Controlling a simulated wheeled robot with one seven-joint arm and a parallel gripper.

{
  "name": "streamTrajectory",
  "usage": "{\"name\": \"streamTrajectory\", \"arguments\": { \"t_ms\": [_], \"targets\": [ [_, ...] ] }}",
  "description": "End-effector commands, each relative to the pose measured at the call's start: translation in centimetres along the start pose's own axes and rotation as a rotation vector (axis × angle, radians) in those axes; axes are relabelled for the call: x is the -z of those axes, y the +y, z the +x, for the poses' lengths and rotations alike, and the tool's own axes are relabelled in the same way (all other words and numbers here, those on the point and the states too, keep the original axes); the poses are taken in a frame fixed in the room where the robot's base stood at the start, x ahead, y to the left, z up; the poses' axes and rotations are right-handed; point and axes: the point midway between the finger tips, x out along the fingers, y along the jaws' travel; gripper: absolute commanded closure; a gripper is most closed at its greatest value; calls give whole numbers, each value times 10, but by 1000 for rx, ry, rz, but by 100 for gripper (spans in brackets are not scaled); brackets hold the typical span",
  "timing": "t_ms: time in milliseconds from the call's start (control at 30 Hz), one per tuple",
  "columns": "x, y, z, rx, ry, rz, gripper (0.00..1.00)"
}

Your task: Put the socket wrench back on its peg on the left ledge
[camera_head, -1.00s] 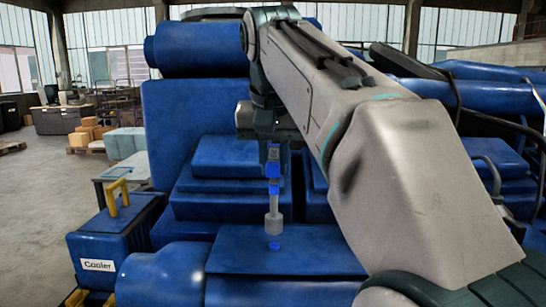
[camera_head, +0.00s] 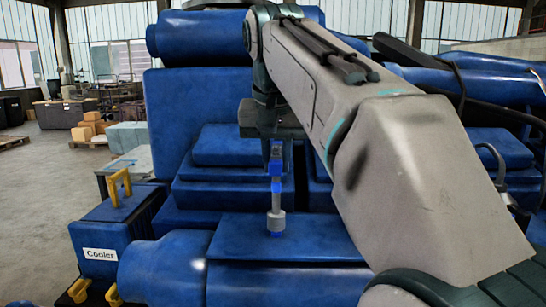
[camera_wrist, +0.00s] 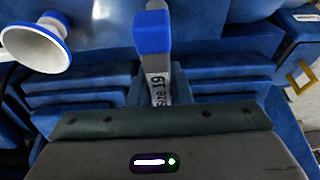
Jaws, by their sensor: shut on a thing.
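The socket wrench (camera_head: 276,195) is grey with blue sections and hangs upright below my gripper (camera_head: 275,142), its round grey socket end down. My gripper is shut on its upper part; the fingertips are hard to make out. The socket end is right above or on a small blue peg (camera_head: 276,234) on the flat blue ledge (camera_head: 320,245). Only the peg's lower part shows; I cannot tell whether the socket is around it. In the wrist view the wrench (camera_wrist: 158,75) shows a grey shank with a size 19 label and a blue block.
A blue box labelled Cooler (camera_head: 100,240) with a yellow handle (camera_head: 120,187) stands left. Stepped blue blocks (camera_head: 228,168) rise behind the wrench. A white and blue funnel-shaped thing (camera_wrist: 38,42) shows in the wrist view. Dark hoses (camera_head: 470,105) run at right.

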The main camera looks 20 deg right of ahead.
Motion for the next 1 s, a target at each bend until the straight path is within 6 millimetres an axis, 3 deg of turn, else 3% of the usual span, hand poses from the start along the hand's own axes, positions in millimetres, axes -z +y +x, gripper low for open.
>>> {"name": "streamTrajectory", "arguments": {
  "t_ms": [700, 733, 800, 1000],
  "targets": [
    [-6, 0, 17, 0, 1, 0, 100],
    [-6, 0, 16, 0, 1, 0, 79],
    [-6, 0, 16, 0, 1, 0, 60],
    [-6, 0, 16, 0, 0, 0, 57]
  ]
}}
